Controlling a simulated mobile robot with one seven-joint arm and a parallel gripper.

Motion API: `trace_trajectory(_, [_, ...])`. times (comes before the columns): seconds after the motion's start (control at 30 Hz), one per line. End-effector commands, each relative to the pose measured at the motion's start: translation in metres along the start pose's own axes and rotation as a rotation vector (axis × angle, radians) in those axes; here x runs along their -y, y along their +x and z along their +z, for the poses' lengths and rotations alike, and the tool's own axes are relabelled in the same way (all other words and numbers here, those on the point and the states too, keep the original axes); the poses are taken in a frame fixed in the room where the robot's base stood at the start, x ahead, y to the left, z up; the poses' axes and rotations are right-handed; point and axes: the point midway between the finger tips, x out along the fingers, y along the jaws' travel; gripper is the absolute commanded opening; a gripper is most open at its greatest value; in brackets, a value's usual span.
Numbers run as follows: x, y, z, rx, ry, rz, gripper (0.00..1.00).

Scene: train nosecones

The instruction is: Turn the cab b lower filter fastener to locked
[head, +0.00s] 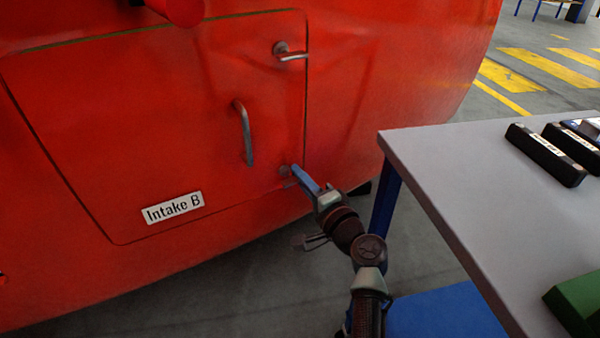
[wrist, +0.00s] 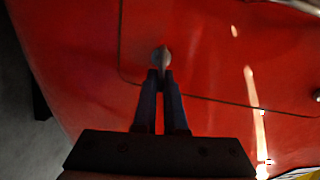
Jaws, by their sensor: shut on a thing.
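The lower fastener (head: 285,171) is a small grey metal piece at the lower right corner of the red Intake B panel (head: 190,110). My gripper (head: 297,173), with blue fingers, reaches it from the lower right and is shut on it. In the wrist view the fastener (wrist: 161,56) shows a round base with a narrow lever running into the closed fingertips (wrist: 160,77). The fingers hide part of the lever, so its exact angle is hard to tell. The upper fastener (head: 290,54) has its lever lying roughly level, across the panel's right seam.
A curved grab handle (head: 243,132) sits on the panel, above the "Intake B" label (head: 173,207). A grey-topped table (head: 450,170) with blue legs stands close at the right, bearing black cases (head: 546,155) and a green object (head: 577,308). Grey floor shows below the nosecone.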

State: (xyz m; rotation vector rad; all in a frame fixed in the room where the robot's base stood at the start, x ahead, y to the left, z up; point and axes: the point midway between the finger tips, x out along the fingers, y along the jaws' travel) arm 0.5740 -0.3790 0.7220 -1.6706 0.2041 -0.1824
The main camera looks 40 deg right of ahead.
Motion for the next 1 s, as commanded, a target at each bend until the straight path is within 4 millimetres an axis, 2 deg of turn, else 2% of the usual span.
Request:
trace_trajectory(0.3, [-0.0019, 0.0001, 0.0004, 0.001, 0.109, 0.0, 0.0])
trace_trajectory(0.8, [-0.0026, 0.0, 0.0003, 0.0, 0.127, 0.0, 0.0])
trace_trajectory(0.83, [-0.0026, 0.0, 0.0003, 0.0, 0.127, 0.0, 0.11])
trace_trajectory(1.0, [-0.0026, 0.0, 0.0003, 0.0, 0.126, 0.0, 0.39])
